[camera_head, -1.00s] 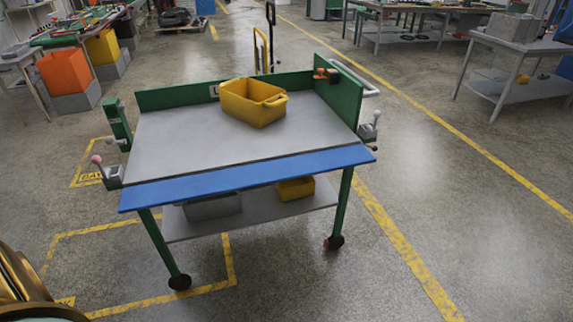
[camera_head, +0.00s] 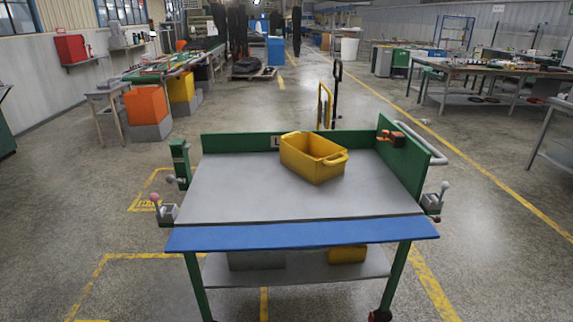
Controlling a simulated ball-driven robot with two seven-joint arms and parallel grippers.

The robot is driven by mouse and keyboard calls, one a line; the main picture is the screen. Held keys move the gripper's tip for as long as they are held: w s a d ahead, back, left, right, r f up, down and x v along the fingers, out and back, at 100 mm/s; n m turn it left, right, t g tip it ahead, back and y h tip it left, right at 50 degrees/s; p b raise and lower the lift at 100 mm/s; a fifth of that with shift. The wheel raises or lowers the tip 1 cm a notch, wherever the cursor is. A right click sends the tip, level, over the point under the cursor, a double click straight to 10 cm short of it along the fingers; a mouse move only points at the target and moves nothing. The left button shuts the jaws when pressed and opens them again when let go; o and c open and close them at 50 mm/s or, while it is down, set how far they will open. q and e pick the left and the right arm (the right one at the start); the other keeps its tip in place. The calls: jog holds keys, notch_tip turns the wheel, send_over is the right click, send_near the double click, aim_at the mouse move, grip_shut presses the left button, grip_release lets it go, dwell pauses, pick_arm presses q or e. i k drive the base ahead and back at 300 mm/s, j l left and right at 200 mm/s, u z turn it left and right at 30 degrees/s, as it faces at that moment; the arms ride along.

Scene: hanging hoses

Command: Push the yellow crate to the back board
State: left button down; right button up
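The yellow crate (camera_head: 312,158) stands upright on the grey top of a table (camera_head: 250,190), in its far part right of the middle. It is turned at an angle, with a handle at its right end. The green back board (camera_head: 235,143) runs along the table's far edge, close behind the crate. I cannot tell whether the crate touches it. Neither of my grippers is in view.
A green side board (camera_head: 405,165) with an orange item closes the table's right side. A blue strip (camera_head: 300,235) edges the front. Levers stick out at both sides. A grey box and a yellow box sit on the lower shelf (camera_head: 300,272).

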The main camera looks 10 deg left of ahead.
aim_at(300, 152)
jog(key=i+l+u, duration=0.2)
jog(key=l+u, duration=0.15)
jog(key=l, duration=0.2)
jog(key=i+l+u, duration=0.1)
jog(key=l+u, duration=0.25)
jog(key=l, duration=0.2)
jog(key=l+u, duration=0.35)
jog(key=l, duration=0.2)
jog(key=i+l, duration=0.05)
